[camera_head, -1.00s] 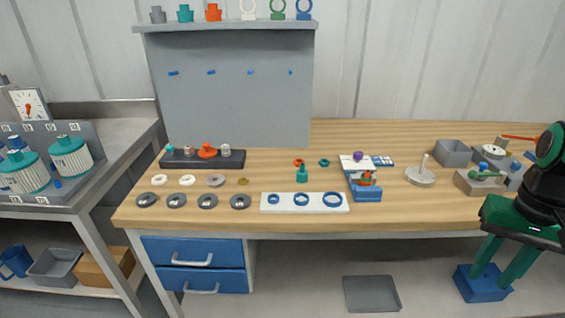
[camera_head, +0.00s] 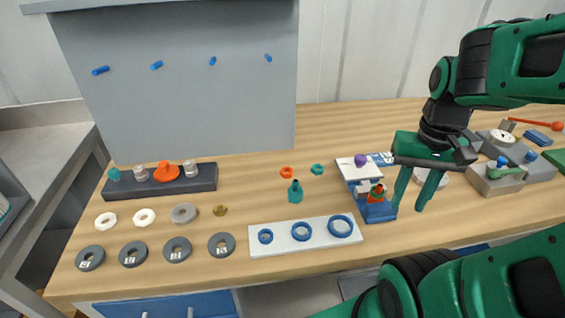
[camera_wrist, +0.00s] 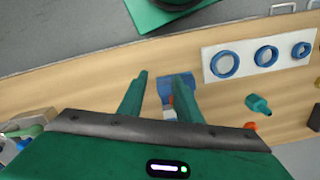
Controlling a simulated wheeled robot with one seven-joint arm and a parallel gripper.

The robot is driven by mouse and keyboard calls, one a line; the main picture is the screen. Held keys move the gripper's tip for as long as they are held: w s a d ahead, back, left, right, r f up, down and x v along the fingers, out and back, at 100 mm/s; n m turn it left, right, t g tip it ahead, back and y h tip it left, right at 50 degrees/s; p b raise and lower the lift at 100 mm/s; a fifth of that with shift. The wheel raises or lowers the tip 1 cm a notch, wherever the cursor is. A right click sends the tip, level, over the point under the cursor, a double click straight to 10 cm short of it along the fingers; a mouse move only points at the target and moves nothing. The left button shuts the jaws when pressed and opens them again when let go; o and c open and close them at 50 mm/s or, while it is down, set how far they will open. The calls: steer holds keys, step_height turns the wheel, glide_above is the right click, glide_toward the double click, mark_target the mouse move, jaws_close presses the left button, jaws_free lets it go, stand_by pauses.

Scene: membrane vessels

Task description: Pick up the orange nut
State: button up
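The orange nut (camera_head: 287,172) lies flat on the wooden table, left of a teal nut (camera_head: 317,169) and behind a teal fitting (camera_head: 295,190). In the wrist view the orange nut (camera_wrist: 250,125) shows small and partly cut off by my gripper's body. My gripper (camera_head: 407,207) points down at the right, beside the blue stand, well to the right of the nut. Its two green fingers are apart with nothing between them in the head view. The fingers also show apart in the wrist view (camera_wrist: 163,75).
A blue stand (camera_head: 380,213) with a red and green part stands between my gripper and the nut. A white board with blue rings (camera_head: 281,242) lies in front. A dark rack (camera_head: 205,183) with an orange fitting stands left. Bare table lies behind the nut.

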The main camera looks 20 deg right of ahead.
steer(key=shift+w+d, duration=0.15)
steer(key=shift+w, duration=0.05)
steer(key=shift+o, duration=0.6)
steer(key=o, duration=0.4)
steer(key=shift+s+r, duration=0.2)
steer(key=shift+s, duration=0.05)
steer(key=shift+c, duration=0.2)
steer(key=w+a+r+n+y, duration=0.1)
steer(key=w+a+n, duration=0.3)
steer(key=w+n, duration=0.4)
steer(key=w+a+r+n+t+y, duration=0.15)
steer(key=w+a+n, duration=0.25)
steer(key=w+n, duration=0.45)
steer(key=w+a+n+g+y, duration=0.15)
steer(key=w+a+n, duration=0.35)
steer(key=w, duration=0.5)
steer(key=shift+n+t, duration=0.35)
steer(key=shift+t, duration=0.15)
steer(key=x, duration=0.5)
steer(key=shift+w+d+f, duration=0.1)
steer(key=shift+w, duration=0.05)
steer(key=shift+s+x, duration=0.2)
steer(key=shift+x, duration=1.2)
steer(key=shift+s+x, duration=0.2)
steer(key=shift+x, duration=1.2)
